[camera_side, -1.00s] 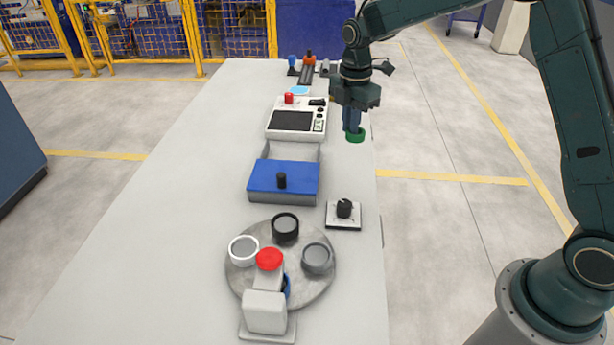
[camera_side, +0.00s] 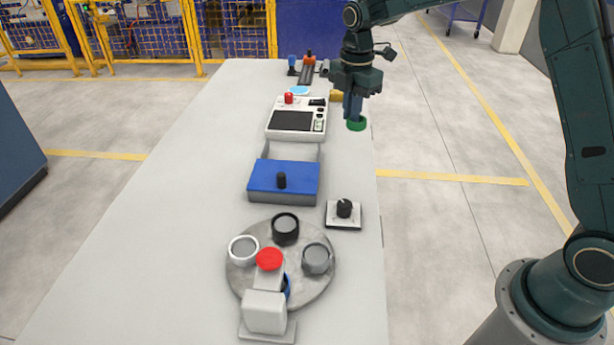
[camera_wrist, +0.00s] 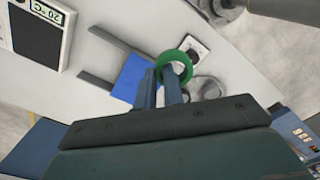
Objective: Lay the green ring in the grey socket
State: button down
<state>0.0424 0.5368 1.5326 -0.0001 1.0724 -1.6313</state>
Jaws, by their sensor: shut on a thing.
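My gripper (camera_side: 354,118) is shut on the green ring (camera_side: 357,126) near the right edge of the table, beside the white panel. The ring hangs at the fingertips; the side view does not clearly show its height above the table. In the wrist view the green ring (camera_wrist: 163,61) sits at the ends of my gripper's fingers (camera_wrist: 165,88). The grey socket (camera_side: 317,258) is on the right of the round turntable (camera_side: 263,224), near the front of the table, well away from my gripper. It shows a grey inside and no ring.
A white socket (camera_side: 243,249) and a black socket (camera_side: 285,227) share the turntable, with a red-topped button (camera_side: 269,259) in front. A dial (camera_side: 344,209), a blue-topped drawer (camera_side: 284,181) and a white panel (camera_side: 297,119) stand between. The table's left side is clear.

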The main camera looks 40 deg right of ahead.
jog(key=s+a+r, duration=0.2)
jog(key=s+a, duration=0.2)
jog(key=a, duration=0.7)
notch_tip(320, 180, up, 2)
send_over(311, 250)
notch_tip(311, 250, down, 16)
jog(key=shift+r, duration=0.25)
jog(key=shift+f, duration=2.15)
jog(key=shift+f, duration=0.45)
